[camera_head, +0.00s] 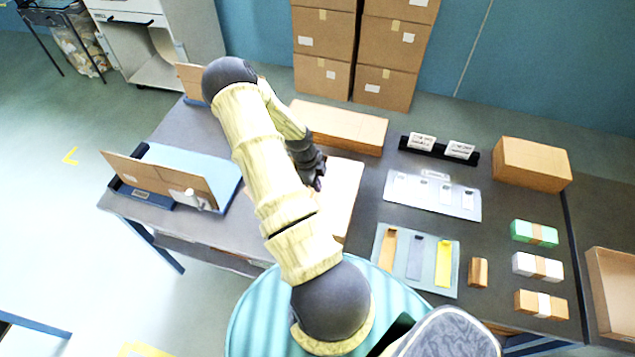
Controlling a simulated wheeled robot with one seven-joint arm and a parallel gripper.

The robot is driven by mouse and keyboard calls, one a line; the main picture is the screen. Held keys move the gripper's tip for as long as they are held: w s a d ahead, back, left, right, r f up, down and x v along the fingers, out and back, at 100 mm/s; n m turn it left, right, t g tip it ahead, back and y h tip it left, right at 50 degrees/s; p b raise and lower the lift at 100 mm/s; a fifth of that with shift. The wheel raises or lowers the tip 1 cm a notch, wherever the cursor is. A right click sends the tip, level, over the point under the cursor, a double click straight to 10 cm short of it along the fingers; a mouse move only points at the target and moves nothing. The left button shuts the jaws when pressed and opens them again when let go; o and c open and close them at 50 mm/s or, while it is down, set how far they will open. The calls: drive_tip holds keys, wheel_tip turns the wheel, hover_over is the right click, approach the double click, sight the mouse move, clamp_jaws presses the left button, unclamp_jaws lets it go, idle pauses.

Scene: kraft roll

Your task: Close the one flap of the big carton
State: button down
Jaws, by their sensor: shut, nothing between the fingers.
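A pale brown carton (345,195) lies on the grey table under my forearm, its left part hidden by the arm. A long closed brown carton (345,128) lies just behind it. I cannot tell which is the big carton, and no raised flap shows clearly on either. A brown upright panel (189,80) stands at the table's far left corner, partly hidden by my arm; what it belongs to is unclear. My gripper (318,184) is dark, shut and empty, at or above the pale carton's left part. I cannot tell whether it touches.
A blue tray with a tilted brown panel (160,178) stands at left. Stacked cartons (355,50) stand by the wall. At right are a black holder (438,149), a white panel (432,194), a pale mat (384,232), banded bundles (535,233), a carton (531,163) and an open box (612,290).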

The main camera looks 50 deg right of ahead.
drive_tip(key=shift+r+p, duration=0.4)
drive_tip(key=shift+r, duration=0.05)
drive_tip(key=p+v, duration=0.2)
drive_tip(key=s+v, duration=0.1)
drive_tip(key=v, duration=0.1)
drive_tip(key=shift+w+d+r+p, duration=0.1)
drive_tip(key=shift+d+r+p, duration=0.15)
drive_tip(key=shift+p, duration=0.15)
drive_tip(key=b+v, duration=0.3)
drive_tip(key=v, duration=0.6)
drive_tip(key=shift+w+a+b, duration=0.15)
drive_tip(key=shift+w+b, duration=0.2)
drive_tip(key=shift+w, duration=0.1)
drive_tip(key=shift+r, duration=0.15)
drive_tip(key=shift+w+a, duration=0.1)
